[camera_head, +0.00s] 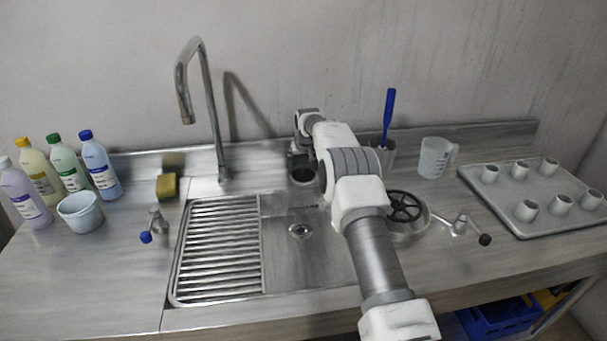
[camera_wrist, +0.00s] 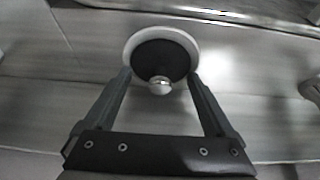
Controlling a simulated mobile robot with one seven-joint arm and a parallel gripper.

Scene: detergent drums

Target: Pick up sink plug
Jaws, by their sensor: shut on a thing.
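The sink plug (camera_wrist: 150,58) is a round black disc with a small silver knob, in the wrist view. A pale ring shows around its far side. My gripper (camera_wrist: 160,76) has one finger at each side of the plug and is shut on it. I cannot tell from this view whether the plug is clear of the surface below. In the head view, my arm reaches over the sink (camera_head: 285,262) to the counter behind it. The fingers and the plug are hard to make out there. The sink's drain (camera_head: 299,231) is visible and uncovered.
A tall tap (camera_head: 209,105) stands behind the sink, with a sponge (camera_head: 167,187) to its left. Several bottles (camera_head: 66,165) and a small tub (camera_head: 81,212) are at left. A blue-handled brush (camera_head: 388,112), measuring jug (camera_head: 433,158) and tray of cups (camera_head: 560,227) are at right.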

